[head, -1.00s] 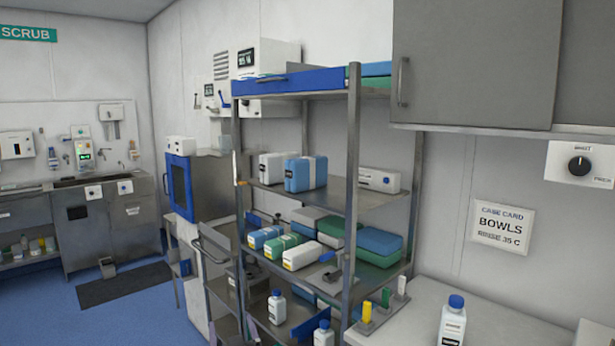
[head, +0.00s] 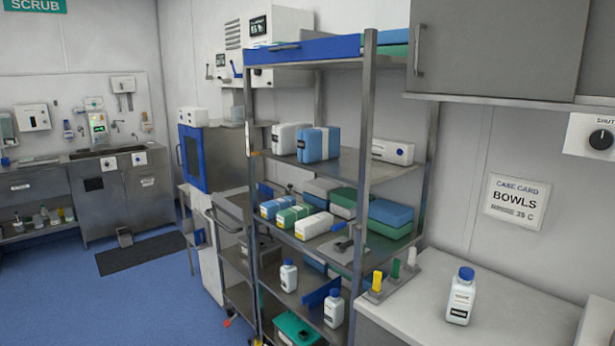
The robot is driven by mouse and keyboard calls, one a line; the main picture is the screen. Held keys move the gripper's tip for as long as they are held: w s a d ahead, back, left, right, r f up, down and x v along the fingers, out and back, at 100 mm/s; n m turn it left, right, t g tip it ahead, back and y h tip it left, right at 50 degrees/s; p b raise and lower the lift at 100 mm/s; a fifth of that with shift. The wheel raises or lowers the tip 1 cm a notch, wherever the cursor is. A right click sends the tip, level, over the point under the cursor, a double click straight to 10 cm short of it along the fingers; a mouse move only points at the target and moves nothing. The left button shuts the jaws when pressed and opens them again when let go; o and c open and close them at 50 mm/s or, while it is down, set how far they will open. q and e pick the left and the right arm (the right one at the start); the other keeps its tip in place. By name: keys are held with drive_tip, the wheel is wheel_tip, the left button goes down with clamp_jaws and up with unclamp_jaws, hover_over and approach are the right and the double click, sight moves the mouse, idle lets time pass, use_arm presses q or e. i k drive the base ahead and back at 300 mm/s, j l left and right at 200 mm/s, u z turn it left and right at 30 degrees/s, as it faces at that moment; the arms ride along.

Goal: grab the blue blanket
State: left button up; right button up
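Several blue items are on the steel shelf rack, and I cannot tell which one is the blue blanket. A blue folded slab (head: 391,213) lies on a green one on the middle shelf, at the right. A blue strapped bundle (head: 319,146) stands on the shelf above, beside a white one. A small blue roll (head: 277,206) lies at the left of the middle shelf. A long flat blue piece (head: 315,49) runs along the top front edge. Neither of my grippers is in view.
The rack's front post (head: 363,180) stands before the shelves. White bottles (head: 333,308) stand on the lower shelf. A counter (head: 510,310) with a white bottle (head: 461,296) is at the right, under a grey cabinet (head: 490,45). Blue floor at the left is open around a dark mat (head: 140,253).

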sight(316, 144)
drive_tip(key=j+z, duration=0.15)
drive_tip(key=z, duration=0.45)
drive_tip(key=j+z, duration=0.35)
drive_tip(key=j, duration=0.15)
drive_tip(key=i+j+z, duration=0.1)
drive_tip(key=j+z, duration=0.25)
drive_tip(key=j, duration=0.8)
drive_tip(key=k+j+z, duration=0.1)
drive_tip(key=j, duration=0.5)
drive_tip(key=k+j+z, duration=0.1)
drive_tip(key=j, duration=0.5)
